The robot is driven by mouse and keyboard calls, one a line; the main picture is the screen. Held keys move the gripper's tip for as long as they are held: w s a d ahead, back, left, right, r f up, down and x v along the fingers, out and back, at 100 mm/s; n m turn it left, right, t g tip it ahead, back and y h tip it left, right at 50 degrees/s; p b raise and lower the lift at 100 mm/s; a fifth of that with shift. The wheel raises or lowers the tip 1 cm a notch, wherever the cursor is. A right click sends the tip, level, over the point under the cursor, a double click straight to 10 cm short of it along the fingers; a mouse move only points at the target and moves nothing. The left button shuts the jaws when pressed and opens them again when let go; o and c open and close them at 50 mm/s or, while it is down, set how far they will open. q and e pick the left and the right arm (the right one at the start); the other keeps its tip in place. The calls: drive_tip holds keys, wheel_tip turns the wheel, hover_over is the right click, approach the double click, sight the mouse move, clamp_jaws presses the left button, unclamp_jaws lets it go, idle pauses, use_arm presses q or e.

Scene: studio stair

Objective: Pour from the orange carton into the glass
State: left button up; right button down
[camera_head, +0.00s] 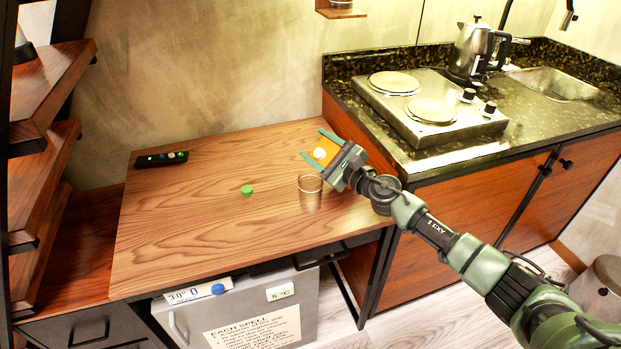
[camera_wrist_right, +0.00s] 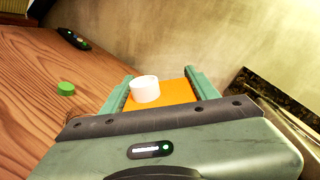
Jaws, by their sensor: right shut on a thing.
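The orange carton (camera_head: 329,150) is held between the fingers of my right gripper (camera_head: 314,145), over the right part of the wooden desk. Its white round spout (camera_head: 320,153) faces the camera; the carton's lower part is hidden and its exact tilt is hard to tell. In the right wrist view the carton (camera_wrist_right: 174,95) sits between both fingers, with the white spout (camera_wrist_right: 145,88) near the left finger. The clear glass (camera_head: 310,191) stands upright on the desk, just below and in front of the gripper in the head view. My left gripper is not in view.
A small green cap (camera_head: 247,190) lies on the desk (camera_head: 190,225), left of the glass. A dark remote-like strip (camera_head: 162,158) lies at the back left. The higher counter with a hotplate (camera_head: 432,108) and kettle (camera_head: 472,52) stands to the right. The desk's middle is mostly clear.

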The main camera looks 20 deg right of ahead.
drive_tip(key=shift+a+r+n, duration=0.1)
drive_tip(key=shift+r+n, duration=0.15)
drive_tip(key=shift+n, duration=0.55)
idle(0.5)
drive_tip(key=shift+n, duration=0.9)
idle(0.5)
drive_tip(key=shift+r+p, duration=0.4)
drive_tip(key=shift+r, duration=0.05)
drive_tip(key=shift+r+n+p, duration=0.4)
drive_tip(key=shift+r+p, duration=0.1)
drive_tip(key=shift+r, duration=0.05)
drive_tip(key=shift+r+p, duration=0.3)
drive_tip(key=shift+r, duration=0.05)
drive_tip(key=shift+r+n+p, duration=0.3)
drive_tip(key=shift+r, duration=0.25)
drive_tip(key=shift+f, duration=0.2)
drive_tip(key=shift+n, duration=0.3)
